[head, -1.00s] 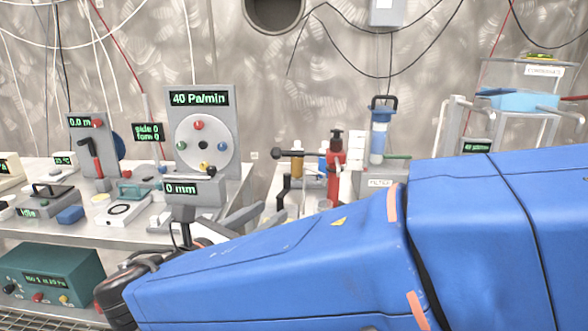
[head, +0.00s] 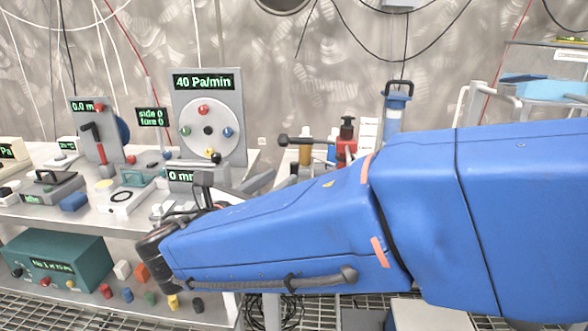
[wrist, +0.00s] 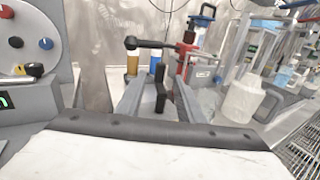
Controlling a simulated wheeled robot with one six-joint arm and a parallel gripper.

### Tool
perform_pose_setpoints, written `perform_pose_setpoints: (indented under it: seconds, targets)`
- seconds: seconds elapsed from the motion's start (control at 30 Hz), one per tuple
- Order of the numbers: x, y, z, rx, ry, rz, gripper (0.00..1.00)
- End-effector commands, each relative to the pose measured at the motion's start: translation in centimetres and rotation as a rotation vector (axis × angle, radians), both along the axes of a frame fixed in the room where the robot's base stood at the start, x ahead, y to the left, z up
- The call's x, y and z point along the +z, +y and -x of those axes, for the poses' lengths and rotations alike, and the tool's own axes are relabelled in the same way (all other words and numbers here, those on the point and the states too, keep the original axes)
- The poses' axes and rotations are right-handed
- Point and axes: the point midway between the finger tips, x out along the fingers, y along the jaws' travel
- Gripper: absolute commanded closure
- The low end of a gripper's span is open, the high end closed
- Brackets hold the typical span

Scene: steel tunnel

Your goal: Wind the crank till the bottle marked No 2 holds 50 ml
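A dark arm with a round black knob (head: 283,140), perhaps the crank, stands at the bench's right end. It also shows in the wrist view (wrist: 131,43). Below it are an amber bottle (wrist: 132,63) and a blue one (wrist: 155,64). No "No 2" mark or fill level is readable. My gripper (wrist: 158,88) is open, its two grey fingers apart and pointing toward the bottles. A black upright piece (wrist: 161,92) shows between the fingers; I cannot tell whether it is touched. In the head view my blue arm hides the bottles' lower parts.
A red pump-like device (head: 346,140) and a blue-topped cylinder (head: 396,100) stand right of the bottles. A dial panel (head: 208,85) reading 40 Pa/min stands left. A white jar (wrist: 243,98) is at right in the wrist view. Coloured blocks lie on the lower shelf.

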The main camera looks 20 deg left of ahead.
Motion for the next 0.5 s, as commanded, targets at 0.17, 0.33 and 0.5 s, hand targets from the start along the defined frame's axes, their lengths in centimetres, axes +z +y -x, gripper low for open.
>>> perform_pose_setpoints:
  seconds: [0.17,0.33,0.5]
  targets:
    - [0.0,-0.8,-3.1,-0.003,0.0,0.0,0.66]
    - [0.0,-1.3,-5.4,-0.002,-0.001,0.0,0.66]
    - [0.0,-1.5,-6.6,-0.001,0.0,0.0,0.66]
